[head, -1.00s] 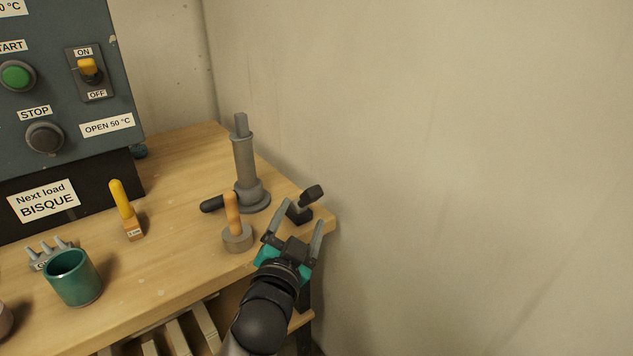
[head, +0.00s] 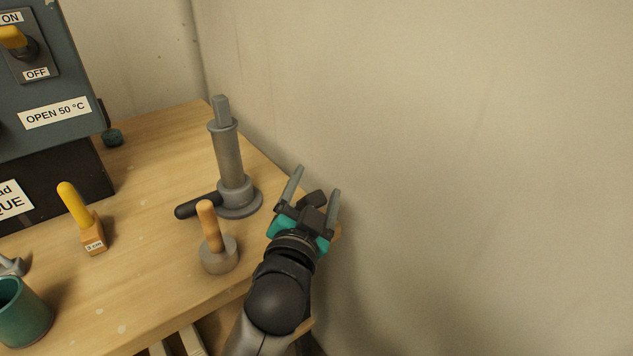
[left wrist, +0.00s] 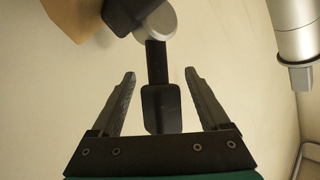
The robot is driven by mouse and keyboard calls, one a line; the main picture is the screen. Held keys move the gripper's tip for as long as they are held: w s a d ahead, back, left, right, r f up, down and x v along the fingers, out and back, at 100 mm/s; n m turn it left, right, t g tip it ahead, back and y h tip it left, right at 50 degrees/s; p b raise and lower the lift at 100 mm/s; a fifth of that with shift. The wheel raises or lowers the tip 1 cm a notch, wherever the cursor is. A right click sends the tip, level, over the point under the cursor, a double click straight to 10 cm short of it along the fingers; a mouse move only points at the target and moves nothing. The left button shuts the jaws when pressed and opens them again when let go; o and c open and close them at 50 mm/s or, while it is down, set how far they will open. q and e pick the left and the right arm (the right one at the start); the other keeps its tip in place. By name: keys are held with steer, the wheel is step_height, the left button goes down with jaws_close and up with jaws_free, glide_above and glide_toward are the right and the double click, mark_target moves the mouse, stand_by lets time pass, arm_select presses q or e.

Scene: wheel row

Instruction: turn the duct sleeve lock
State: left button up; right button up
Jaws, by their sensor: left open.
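My left gripper (head: 317,182) is open and empty at the right edge of the bench. A black lever (head: 313,199) shows between its two fingers, partly hidden by the gripper. In the left wrist view the black paddle end of the lever (left wrist: 162,107) lies between the open fingers (left wrist: 160,85), apart from both. Its stem runs up to a grey round hub (left wrist: 157,20). A grey stepped post (head: 230,157) with a square top stands upright left of the gripper, with a black side handle (head: 198,205). No label shows which part is the sleeve lock. My right gripper is out of view.
A wooden-handled grey weight (head: 216,243) stands on the bench (head: 150,190) in front of the post. Further left are a yellow-handled block (head: 82,222), a teal cup (head: 22,312) and a control box (head: 50,110). A bare wall (head: 450,150) rises close on the right.

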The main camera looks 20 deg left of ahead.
arm_select(q)
jaws_close()
stand_by(0.8)
stand_by(0.7)
